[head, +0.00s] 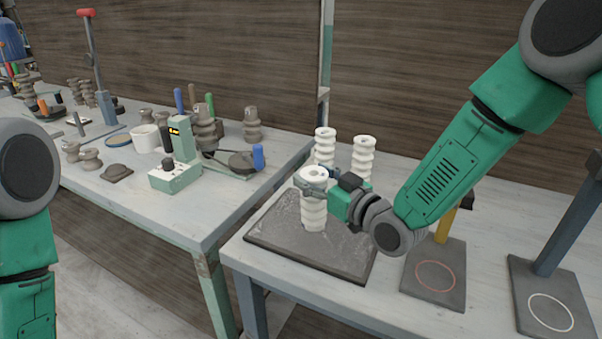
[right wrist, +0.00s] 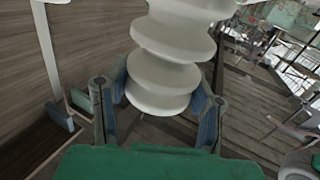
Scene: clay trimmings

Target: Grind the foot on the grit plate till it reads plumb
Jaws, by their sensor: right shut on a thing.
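A white ribbed insulator (head: 314,217) stands over the dark grey grit plate (head: 345,268) on the near bench and looks about upright. Its lower end appears to meet the plate, but I cannot tell if it touches. My right gripper (head: 316,189) is shut around its upper part. In the right wrist view the jaws (right wrist: 160,104) flank the insulator's ribs (right wrist: 165,70); its foot is hidden there. A dark pad with a red ring (head: 435,276) and a yellow post stands right of the plate. No plumb reading is legible. My left arm shows at the left edge; its gripper is outside the picture.
Two more white insulators (head: 325,146) (head: 364,157) stand just behind the plate. A pad with a white ring (head: 550,312) and a blue post (head: 572,220) is at the far right. The left bench holds a green-grey device (head: 176,174), brown insulators and tools.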

